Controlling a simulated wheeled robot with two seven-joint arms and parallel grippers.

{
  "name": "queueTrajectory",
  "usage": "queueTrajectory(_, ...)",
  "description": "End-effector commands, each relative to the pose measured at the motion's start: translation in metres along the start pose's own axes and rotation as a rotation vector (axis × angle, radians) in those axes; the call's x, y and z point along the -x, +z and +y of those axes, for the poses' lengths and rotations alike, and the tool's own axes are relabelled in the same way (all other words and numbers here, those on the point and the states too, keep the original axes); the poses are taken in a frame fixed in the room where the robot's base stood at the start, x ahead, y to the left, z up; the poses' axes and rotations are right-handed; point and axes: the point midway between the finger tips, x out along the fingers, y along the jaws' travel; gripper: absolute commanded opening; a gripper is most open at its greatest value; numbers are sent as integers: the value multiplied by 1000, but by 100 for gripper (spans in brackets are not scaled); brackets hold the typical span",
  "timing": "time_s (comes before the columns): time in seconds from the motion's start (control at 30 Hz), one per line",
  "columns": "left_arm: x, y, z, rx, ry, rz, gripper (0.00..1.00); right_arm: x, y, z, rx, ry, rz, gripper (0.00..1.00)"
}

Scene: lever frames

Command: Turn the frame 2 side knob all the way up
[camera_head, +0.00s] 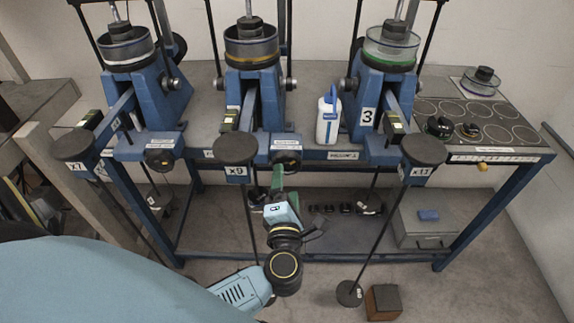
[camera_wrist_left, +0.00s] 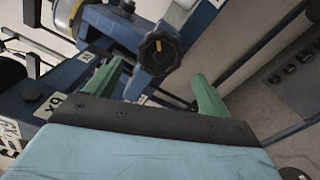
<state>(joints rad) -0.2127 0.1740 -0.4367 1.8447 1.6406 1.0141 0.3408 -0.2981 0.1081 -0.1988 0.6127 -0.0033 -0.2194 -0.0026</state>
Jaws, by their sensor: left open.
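Frame 2 (camera_head: 252,100) is the middle blue lever frame on the bench, with an x9 label on its lever's round weight (camera_head: 233,150). Its side knob (camera_head: 286,158) is dark and round, on the frame's front right. My left gripper (camera_head: 277,178) has green fingers and is just below the knob in the head view. In the wrist view the open left gripper (camera_wrist_left: 158,72) has the knob ahead, between and beyond its fingertips; contact cannot be told. My right gripper is not seen.
Similar frames stand at left (camera_head: 150,90) and right (camera_head: 385,95). A white bottle (camera_head: 328,122) stands between the middle and right frames. Thin rods hang from the levers in front of the bench. A grey box (camera_head: 420,222) sits on the lower shelf.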

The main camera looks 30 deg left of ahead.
Motion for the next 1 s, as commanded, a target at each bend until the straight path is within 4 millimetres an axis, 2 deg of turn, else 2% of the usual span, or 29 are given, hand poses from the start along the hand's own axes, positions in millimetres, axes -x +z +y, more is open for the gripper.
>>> queueTrajectory(0.27, -44, 0, -1, -2, 5, -1, 82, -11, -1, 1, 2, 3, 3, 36)
queueTrajectory(0.5, -80, -1, -1, -3, 4, -1, 82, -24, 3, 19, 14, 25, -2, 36)
queueTrajectory(0.63, -77, 0, 0, -2, 0, 0, 66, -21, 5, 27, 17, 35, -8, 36)
queueTrajectory(0.93, -77, 0, 0, -2, 0, -1, 27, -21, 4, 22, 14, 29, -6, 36)
queueTrajectory(1.0, -77, 0, -1, -2, 0, -1, 23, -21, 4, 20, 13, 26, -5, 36)
